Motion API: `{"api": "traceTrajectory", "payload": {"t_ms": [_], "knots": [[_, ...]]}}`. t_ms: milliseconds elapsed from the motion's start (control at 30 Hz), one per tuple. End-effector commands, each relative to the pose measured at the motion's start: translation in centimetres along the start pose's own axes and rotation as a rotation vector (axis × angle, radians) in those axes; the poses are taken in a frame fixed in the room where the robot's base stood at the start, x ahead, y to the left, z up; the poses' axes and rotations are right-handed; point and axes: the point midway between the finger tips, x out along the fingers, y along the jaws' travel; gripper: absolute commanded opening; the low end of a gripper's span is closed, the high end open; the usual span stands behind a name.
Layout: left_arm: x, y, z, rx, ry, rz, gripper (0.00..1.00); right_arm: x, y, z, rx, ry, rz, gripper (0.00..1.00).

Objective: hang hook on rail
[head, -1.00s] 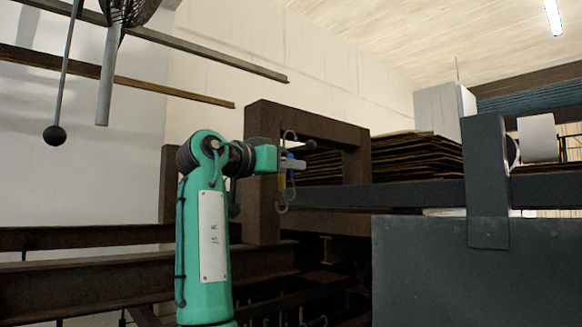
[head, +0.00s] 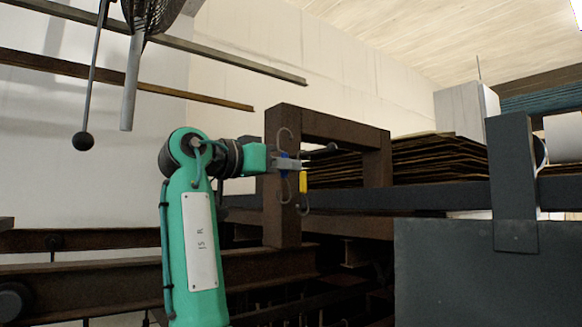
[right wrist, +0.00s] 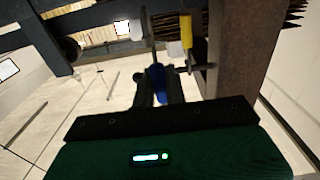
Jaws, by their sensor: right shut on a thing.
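My right gripper (head: 285,163) is shut on a thin grey S-shaped hook with a blue middle (head: 284,166). The hook is upright, its upper curve above the jaws and its lower curve below. The blue part also shows between the fingers in the right wrist view (right wrist: 157,76). A dark rail with a ball end (head: 332,147) sticks out just right of the gripper. I cannot tell whether the held hook touches it. A second hook, with a yellow middle (head: 303,182), hangs just right of the held hook; it shows in the wrist view (right wrist: 186,30). My left gripper is out of view.
A brown frame (head: 283,215) stands close behind the gripper. Stacked brown sheets (head: 435,160) lie to its right, above a dark grey beam and panel (head: 470,270). A rod with a black ball (head: 84,141) hangs at upper left. Open space lies left of the arm.

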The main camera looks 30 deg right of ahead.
Motion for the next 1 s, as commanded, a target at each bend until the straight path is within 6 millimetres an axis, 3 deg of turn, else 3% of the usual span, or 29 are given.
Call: {"api": "traceTrajectory", "payload": {"t_ms": [167,1000], "knots": [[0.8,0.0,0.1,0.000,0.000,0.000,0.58,-0.3,0.6,0.4,0.003,0.000,0.000,0.00],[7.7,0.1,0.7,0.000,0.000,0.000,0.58,-2.5,10.3,2.7,0.005,0.001,0.000,0.00]]}}
